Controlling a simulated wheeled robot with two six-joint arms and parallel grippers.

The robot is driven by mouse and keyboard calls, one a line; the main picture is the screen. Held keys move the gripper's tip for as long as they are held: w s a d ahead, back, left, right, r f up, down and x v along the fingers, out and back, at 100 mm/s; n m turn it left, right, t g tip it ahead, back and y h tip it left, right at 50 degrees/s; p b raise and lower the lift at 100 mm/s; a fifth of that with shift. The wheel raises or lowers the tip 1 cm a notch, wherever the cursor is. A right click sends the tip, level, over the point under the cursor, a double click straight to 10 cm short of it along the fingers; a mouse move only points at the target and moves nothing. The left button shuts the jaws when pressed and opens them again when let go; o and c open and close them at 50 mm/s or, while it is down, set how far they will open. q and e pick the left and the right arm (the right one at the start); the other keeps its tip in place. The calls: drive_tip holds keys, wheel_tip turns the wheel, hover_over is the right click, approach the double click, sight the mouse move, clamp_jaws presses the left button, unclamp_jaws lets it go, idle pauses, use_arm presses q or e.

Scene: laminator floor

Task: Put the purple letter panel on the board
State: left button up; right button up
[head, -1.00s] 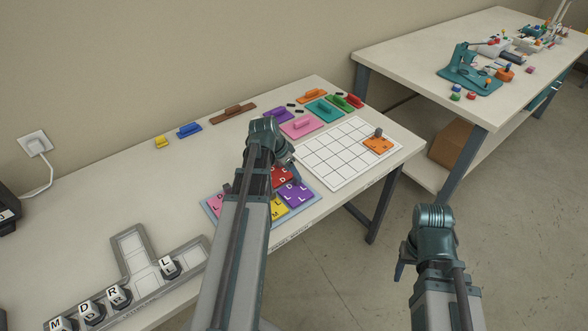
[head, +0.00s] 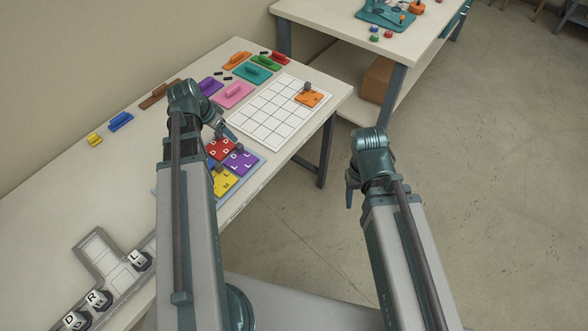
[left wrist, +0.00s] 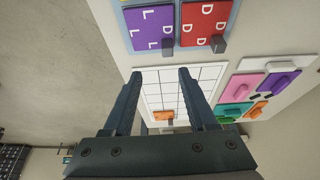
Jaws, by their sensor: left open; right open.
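The purple letter panel (head: 241,163), with several white L's, lies on a pale blue tray (head: 262,158) beside a red panel (head: 221,147) marked D. The left wrist view shows the purple panel (left wrist: 148,28) with a grey block at its edge. The white gridded board (head: 262,127) lies behind the tray; an orange panel (head: 315,101) sits at its far right. My left gripper (left wrist: 158,74) is open and empty; in the left wrist view its fingers overlap the board, apart from the purple panel. My right gripper (head: 351,192) is open, off the table's front side.
A yellow panel (head: 223,182) shares the tray, which my left arm partly hides. Coloured handled plates, including a pink one (head: 232,95), lie along the back. A grey letter rack (head: 98,258) with letter cubes is at the lower left. A second table (head: 335,20) stands behind.

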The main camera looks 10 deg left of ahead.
use_arm(q)
drive_tip(key=s+d+g+y, duration=0.1)
drive_tip(key=s+d, duration=0.3)
drive_tip(key=d, duration=0.6)
drive_tip(key=s+d+f+g+y, duration=0.1)
drive_tip(key=s+d, duration=0.3)
drive_tip(key=d, duration=0.6)
drive_tip(key=s+d+g+y, duration=0.1)
drive_tip(key=s+d, duration=0.3)
drive_tip(key=d, duration=0.6)
drive_tip(key=shift+s+d+f+n+g, duration=0.2)
drive_tip(key=shift+d+n+g, duration=0.15)
drive_tip(key=shift+g, duration=0.35)
